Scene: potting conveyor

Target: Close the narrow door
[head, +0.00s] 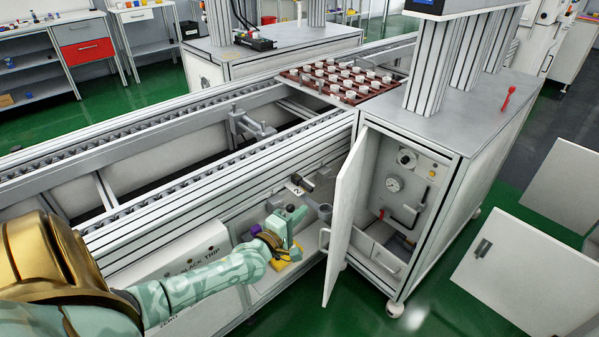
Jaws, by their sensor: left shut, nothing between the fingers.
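The narrow door (345,222) is a tall white panel on the grey-framed cabinet at the right. It stands open, swung out toward me, and a pale handle (324,240) shows at its left side. The cabinet opening (398,160) beside it is uncovered, with a gauge, knobs and a lower drawer front inside. My left gripper (292,212) is teal and shut with nothing in it. It is to the left of the door, in front of the conveyor's side, and appears apart from the door. My right gripper is not in view.
The conveyor frame (170,215) runs behind my left arm. A brown tray (305,78) of several white pots sits on it by the cabinet. A red tool (508,98) lies on the cabinet top. Green floor in front is clear.

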